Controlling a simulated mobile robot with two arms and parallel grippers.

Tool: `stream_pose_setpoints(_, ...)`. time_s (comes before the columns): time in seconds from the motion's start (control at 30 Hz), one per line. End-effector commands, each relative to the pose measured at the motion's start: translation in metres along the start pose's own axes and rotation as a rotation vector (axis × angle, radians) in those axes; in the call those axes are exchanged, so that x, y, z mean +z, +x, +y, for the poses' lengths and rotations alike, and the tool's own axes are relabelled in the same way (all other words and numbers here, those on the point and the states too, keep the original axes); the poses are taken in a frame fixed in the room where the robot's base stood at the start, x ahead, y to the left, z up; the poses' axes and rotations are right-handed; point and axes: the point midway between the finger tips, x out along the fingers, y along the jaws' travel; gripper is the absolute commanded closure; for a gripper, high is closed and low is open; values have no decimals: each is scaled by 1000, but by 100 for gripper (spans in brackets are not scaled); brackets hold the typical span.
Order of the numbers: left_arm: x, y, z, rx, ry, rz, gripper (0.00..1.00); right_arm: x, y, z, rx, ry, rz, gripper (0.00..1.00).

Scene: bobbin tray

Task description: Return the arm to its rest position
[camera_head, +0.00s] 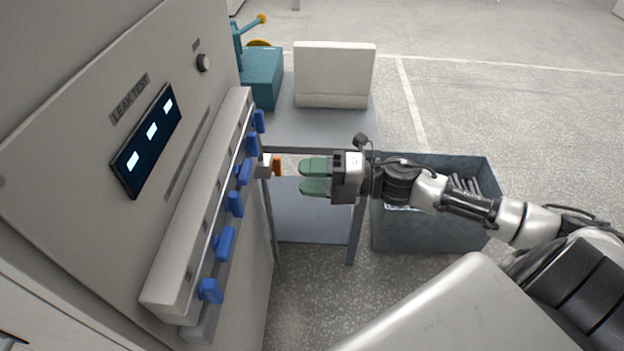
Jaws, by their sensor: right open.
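My right arm reaches in from the right, and its gripper (316,177) has green fingers that are parted with nothing visible between them. The gripper points left and is level with the side of the leak test machine (75,120). Just left of the fingertips is a small orange part (277,166) on a whitish fitting (264,167); the fingers look apart from it. My left gripper is out of view.
Several blue levers (236,204) line the machine's rail. Behind stands a grey table (300,128) with a white box (334,72) and a teal device (262,75). Below my right forearm is an open grey bin (420,232) holding metal parts. Open floor lies at the back right.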

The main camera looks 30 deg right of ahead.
Motion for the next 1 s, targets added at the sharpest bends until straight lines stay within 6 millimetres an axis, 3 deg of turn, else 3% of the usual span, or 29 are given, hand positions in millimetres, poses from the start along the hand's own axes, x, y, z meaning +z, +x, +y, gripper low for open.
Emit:
stream_pose_setpoints(0.57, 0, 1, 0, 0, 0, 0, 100, 0, -3, 0, 0, 2, -2, 55)
stream_pose_setpoints(0.67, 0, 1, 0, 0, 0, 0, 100, 10, -5, -11, 1, 39, -45, 55)
stream_pose_setpoints(0.77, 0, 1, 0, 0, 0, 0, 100, 35, -12, -44, 0, 146, -168, 55)
stream_pose_setpoints(0.87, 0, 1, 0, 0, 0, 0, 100, 64, -30, -102, -11, 318, -357, 55)
stream_pose_setpoints(0.9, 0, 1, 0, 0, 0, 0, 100, 73, -40, -131, -19, 396, -440, 55)
stream_pose_setpoints(1.0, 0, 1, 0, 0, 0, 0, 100, 80, -66, -203, -48, 585, -634, 55)
